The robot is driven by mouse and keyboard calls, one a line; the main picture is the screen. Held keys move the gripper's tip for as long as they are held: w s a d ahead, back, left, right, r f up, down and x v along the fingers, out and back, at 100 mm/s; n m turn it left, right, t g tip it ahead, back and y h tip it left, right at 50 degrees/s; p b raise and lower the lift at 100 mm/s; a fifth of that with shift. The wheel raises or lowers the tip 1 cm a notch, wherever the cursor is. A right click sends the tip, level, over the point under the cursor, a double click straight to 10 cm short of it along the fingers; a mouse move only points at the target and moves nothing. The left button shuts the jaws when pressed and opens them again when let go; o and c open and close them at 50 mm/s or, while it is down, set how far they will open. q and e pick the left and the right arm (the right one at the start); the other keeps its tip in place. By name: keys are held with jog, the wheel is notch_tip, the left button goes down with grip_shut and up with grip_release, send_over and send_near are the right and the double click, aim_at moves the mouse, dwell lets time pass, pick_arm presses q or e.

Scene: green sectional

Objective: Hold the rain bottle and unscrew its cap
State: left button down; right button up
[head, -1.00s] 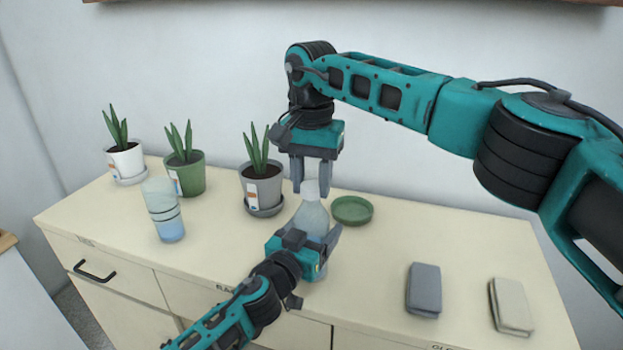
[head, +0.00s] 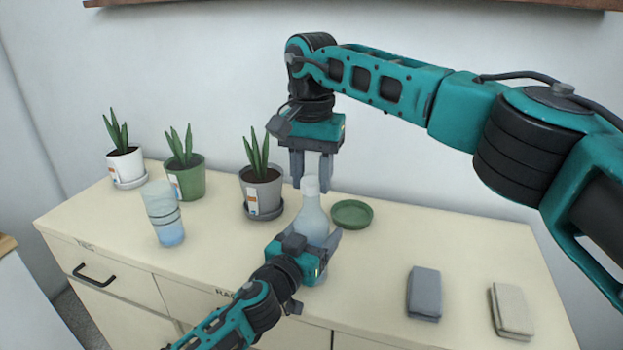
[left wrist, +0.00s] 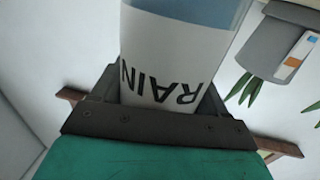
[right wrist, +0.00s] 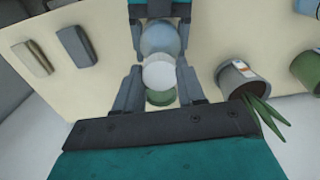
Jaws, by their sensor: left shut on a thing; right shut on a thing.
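The rain bottle (head: 310,222) stands upright near the front of the cabinet top, pale and see-through with a light cap (head: 310,184). My left gripper (head: 314,258) is shut around its body from the front. In the left wrist view the bottle's white label (left wrist: 160,75) reads RAIN upside down between the fingers. My right gripper (head: 311,172) points straight down over the bottle, its fingers on either side of the cap. In the right wrist view the round white cap (right wrist: 160,75) sits between the fingertips, which are shut on it. Whether the cap is clear of the neck cannot be told.
A green dish (head: 352,214) lies just right of the bottle. A grey potted plant (head: 262,192) stands behind left, with green (head: 187,180) and white (head: 125,165) pots beyond. A glass (head: 164,213) stands left. Two folded cloths, grey (head: 424,293) and beige (head: 511,311), lie right.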

aim_at(312, 181)
jog(key=shift+r, duration=0.2)
jog(key=shift+r, duration=2)
pick_arm(q)
grip_release()
